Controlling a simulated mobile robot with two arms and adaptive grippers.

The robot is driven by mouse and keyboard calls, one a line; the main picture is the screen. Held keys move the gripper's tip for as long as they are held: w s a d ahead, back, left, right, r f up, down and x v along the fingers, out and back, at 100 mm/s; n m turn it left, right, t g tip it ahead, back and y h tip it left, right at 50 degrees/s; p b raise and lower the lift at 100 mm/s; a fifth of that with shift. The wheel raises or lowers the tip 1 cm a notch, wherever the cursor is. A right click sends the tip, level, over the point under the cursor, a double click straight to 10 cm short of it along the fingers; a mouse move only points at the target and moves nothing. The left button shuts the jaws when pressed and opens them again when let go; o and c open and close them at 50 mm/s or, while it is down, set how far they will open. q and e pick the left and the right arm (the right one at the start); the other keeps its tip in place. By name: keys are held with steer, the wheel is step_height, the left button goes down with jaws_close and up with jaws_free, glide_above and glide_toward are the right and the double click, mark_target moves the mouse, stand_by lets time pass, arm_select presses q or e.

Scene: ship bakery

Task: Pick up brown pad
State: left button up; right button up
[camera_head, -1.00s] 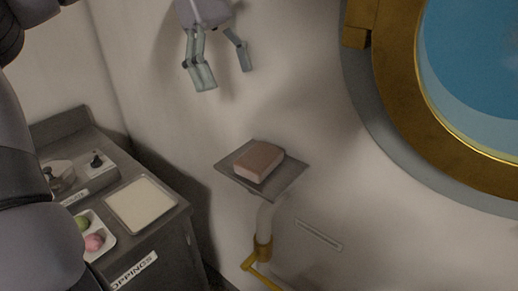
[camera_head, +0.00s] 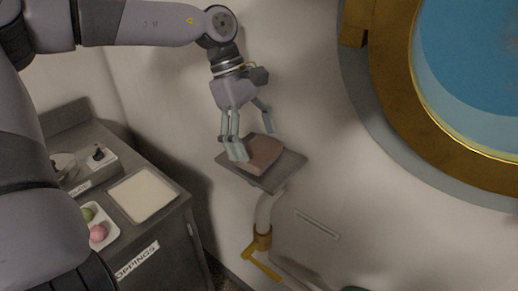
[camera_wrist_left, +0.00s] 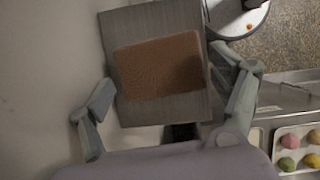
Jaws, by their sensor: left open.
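The brown pad (camera_head: 263,153) is a thick rectangular block lying on a small grey plate (camera_head: 289,167) fixed on a wall-side post. My left gripper (camera_head: 254,142) is open just above the pad in the head view, with its fingers pointing down around the pad's near-left and far-right sides. In the left wrist view the pad (camera_wrist_left: 160,66) lies on the grey plate (camera_wrist_left: 135,20) between the two spread fingers, with nothing held. Contact between fingers and pad cannot be made out. My right gripper is not in view.
A grey counter (camera_head: 185,200) stands at the left with a pale square panel (camera_head: 143,194) and a white tray (camera_head: 101,226) holding coloured balls. A brass-rimmed porthole (camera_head: 405,85) is in the wall at the right. A brass handle (camera_head: 262,266) sits below the plate.

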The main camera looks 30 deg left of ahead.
mark_target(254, 150)
arm_select(q)
steer(key=shift+x, duration=0.9)
steer(key=shift+c, duration=0.3)
steer(key=c, duration=0.5)
steer(key=shift+r, duration=0.1)
steer(key=shift+s+r+b, duration=0.1)
steer(key=shift+b, duration=0.2)
steer(key=r, duration=0.2)
steer(key=r+b, duration=0.1)
steer(key=r, duration=0.1)
steer(key=r+b, duration=0.1)
steer(key=r, duration=0.1)
steer(key=shift+s+a+r, duration=0.1)
steer(key=shift+s+r, duration=0.25)
steer(key=shift+s, duration=0.05)
steer(key=s+b, duration=0.1)
steer(key=s, duration=0.5)
steer(key=s+a+b, duration=0.1)
steer(key=s+b, duration=0.1)
steer(key=s, duration=0.4)
steer(key=s+b, duration=0.2)
steer(key=s, duration=0.5)
steer(key=shift+a, duration=0.25)
